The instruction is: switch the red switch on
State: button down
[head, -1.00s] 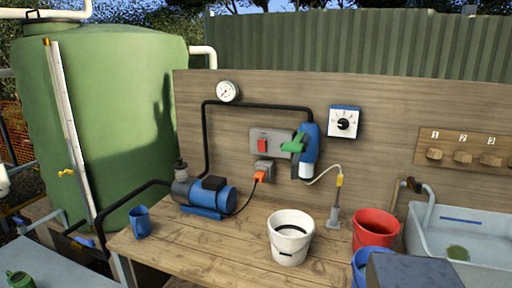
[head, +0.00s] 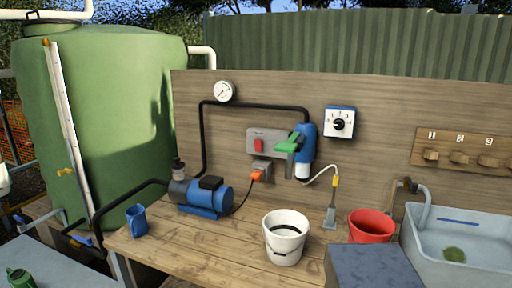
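The red switch (head: 258,146) is a small upright rocker on a grey plate (head: 283,137) fixed to the wooden back board. It is too small to tell which way it is tipped. My gripper is not in view.
Below the switch, an orange plug (head: 256,176) sits in a grey socket, its cable running to the blue pump (head: 203,196). A white bucket (head: 285,238), red bucket (head: 371,226) and blue mug (head: 137,221) stand on the bench. Bare planks lie between pump and white bucket.

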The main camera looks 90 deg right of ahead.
aim_at(258, 143)
jog(key=u, duration=0.15)
jog(key=k, duration=1.05)
jog(key=z, duration=0.6)
jog(key=i, duration=1)
jog(key=z, duration=0.05)
